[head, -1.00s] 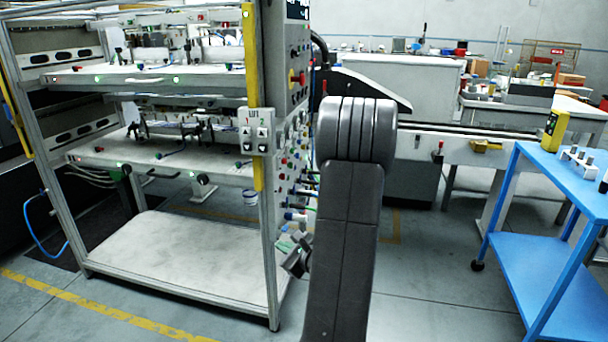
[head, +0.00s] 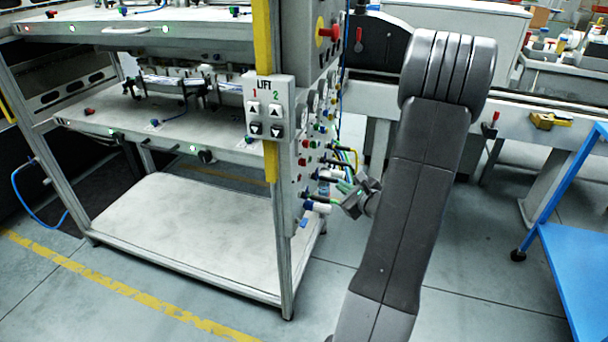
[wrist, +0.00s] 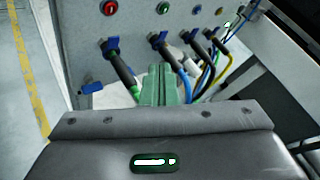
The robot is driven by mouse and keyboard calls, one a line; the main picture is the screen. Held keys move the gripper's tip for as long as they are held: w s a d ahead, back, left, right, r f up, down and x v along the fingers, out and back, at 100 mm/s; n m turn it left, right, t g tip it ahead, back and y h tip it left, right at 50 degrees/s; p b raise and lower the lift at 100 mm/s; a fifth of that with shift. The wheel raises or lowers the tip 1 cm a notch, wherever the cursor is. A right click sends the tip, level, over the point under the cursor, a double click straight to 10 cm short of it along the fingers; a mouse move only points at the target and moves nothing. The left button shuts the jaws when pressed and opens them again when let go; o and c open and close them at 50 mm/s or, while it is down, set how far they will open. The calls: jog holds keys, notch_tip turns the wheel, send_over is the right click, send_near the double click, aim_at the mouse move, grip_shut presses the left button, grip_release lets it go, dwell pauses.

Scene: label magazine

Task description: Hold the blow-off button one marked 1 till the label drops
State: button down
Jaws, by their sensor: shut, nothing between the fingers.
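The blow-off button marked 1 cannot be picked out; no such marking is readable. The side panel (head: 308,180) of the grey machine frame carries small red and green buttons. In the wrist view a red button (wrist: 109,7) and a green button (wrist: 162,8) sit at the top of the panel. My gripper (head: 344,188) is low beside the panel, near the hose fittings. In the wrist view its green fingers (wrist: 158,85) are together and empty, below the buttons and pointing toward a blue fitting (wrist: 158,41). Whether they touch a hose is unclear.
Hoses (wrist: 121,68) leave the fittings close around my fingers. A LIFT box (head: 267,106) with arrow buttons marked 1 and 2 hangs on the frame's front post. A red emergency stop (head: 328,32) is higher up. A blue cart (head: 575,262) stands right, with clear floor between.

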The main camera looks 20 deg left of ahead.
aim_at(300, 178)
jog(key=a, duration=0.8)
jog(key=shift+w+a, duration=0.15)
jog(key=shift+a, duration=0.25)
jog(key=shift+b, duration=0.3)
dwell(1.7)
jog(key=shift+a+b, duration=0.35)
jog(key=shift+a, duration=0.1)
jog(key=shift+a+b, duration=0.3)
jog(key=shift+a, duration=0.05)
dwell(1.8)
jog(key=shift+d, duration=0.8)
